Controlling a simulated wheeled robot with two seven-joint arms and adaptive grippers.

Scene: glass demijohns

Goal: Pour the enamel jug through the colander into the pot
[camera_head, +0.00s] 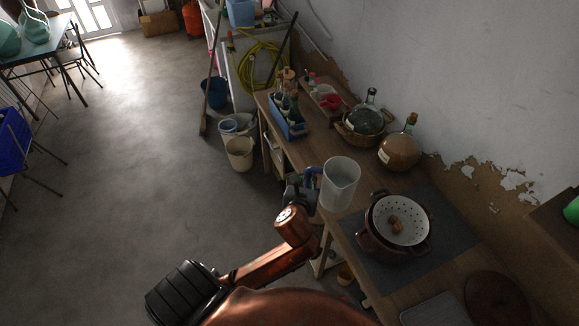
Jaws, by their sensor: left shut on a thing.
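A white enamel jug (339,187) with a blue handle is near the front edge of the wooden counter. It looks about upright, with its spout to the right. My left gripper (312,185) is shut on the jug's handle, from the jug's left side. I cannot tell whether the jug touches the counter or what is inside it. A white colander (411,234) with round holes sits in the mouth of a dark brown pot (370,242), to the right of the jug. Small brown lumps (396,224) lie in the colander. My right gripper is not in view.
The pot stands on a dark mat (447,222). Glass demijohns (401,151) and a basket (361,129) stand behind, near the wall. A blue crate of bottles (289,125) is farther left. A brown round lid (497,299) and a grey tray (436,312) lie at front right.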

